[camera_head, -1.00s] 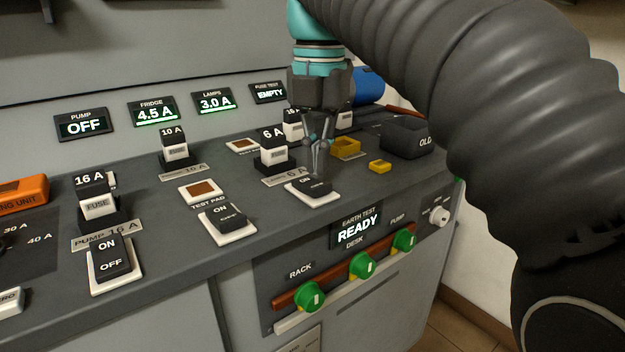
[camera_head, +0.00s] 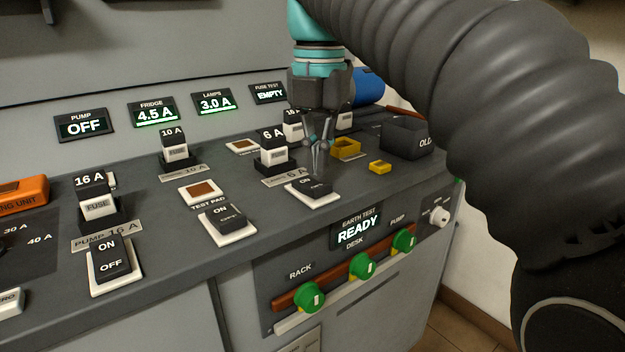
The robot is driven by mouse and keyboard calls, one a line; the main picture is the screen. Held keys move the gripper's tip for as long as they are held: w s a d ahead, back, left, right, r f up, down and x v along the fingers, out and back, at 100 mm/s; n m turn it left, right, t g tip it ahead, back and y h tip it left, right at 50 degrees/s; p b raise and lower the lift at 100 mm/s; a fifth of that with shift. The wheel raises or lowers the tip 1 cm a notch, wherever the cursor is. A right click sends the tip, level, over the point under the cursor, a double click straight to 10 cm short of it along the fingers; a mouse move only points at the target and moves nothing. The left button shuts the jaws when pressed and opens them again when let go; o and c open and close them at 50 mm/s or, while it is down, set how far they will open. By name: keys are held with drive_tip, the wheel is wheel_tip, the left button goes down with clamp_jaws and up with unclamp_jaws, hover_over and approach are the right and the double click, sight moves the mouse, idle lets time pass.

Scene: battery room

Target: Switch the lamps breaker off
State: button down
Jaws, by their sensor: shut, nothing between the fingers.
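The lamps breaker (camera_head: 313,187) is a black rocker on a white base, in front of the 6 A fuse. The word ON shows on its top; its far right side is partly hidden by my fingers. My gripper (camera_head: 317,172) points down, shut and empty, with its fingertips at the breaker's back edge. I cannot tell whether they touch it. The lamps display (camera_head: 213,103) reads 3.0 A.
Other breakers stand to the left: the fridge breaker (camera_head: 224,219) and the pump breaker (camera_head: 112,260). The 6 A fuse (camera_head: 272,150) is close on the left of my gripper. A yellow holder (camera_head: 346,148) and a dark OLD bin (camera_head: 405,138) are to the right.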

sight(324, 185)
drive_tip(key=shift+f+b, duration=0.75)
drive_tip(key=shift+f, duration=0.45)
idle(0.7)
wheel_tip(324, 185, up, 5)
drive_tip(key=p, duration=0.4)
drive_tip(key=shift+f+p, duration=0.15)
drive_tip(key=shift+p, duration=0.15)
drive_tip(key=shift+r, duration=1.15)
drive_tip(key=shift+s+d+f+m, duration=0.2)
drive_tip(key=shift+d+f+m, duration=0.2)
drive_tip(key=shift+m, duration=0.3)
drive_tip(key=s+d+f+m+t, duration=0.2)
drive_tip(key=s+d+f+m, duration=0.2)
drive_tip(key=f+m, duration=0.4)
drive_tip(key=s+d+f+m+t, duration=0.1)
drive_tip(key=s+d+f+m, duration=0.3)
drive_tip(key=f+m, duration=0.4)
drive_tip(key=s+d+f+m+t, duration=0.2)
drive_tip(key=s+f+m, duration=0.3)
drive_tip(key=m, duration=0.8)
wheel_tip(324, 185, down, 4)
drive_tip(key=shift+s+d+r+t, duration=0.15)
drive_tip(key=shift+d+r+t, duration=0.15)
drive_tip(key=shift+d, duration=0.6)
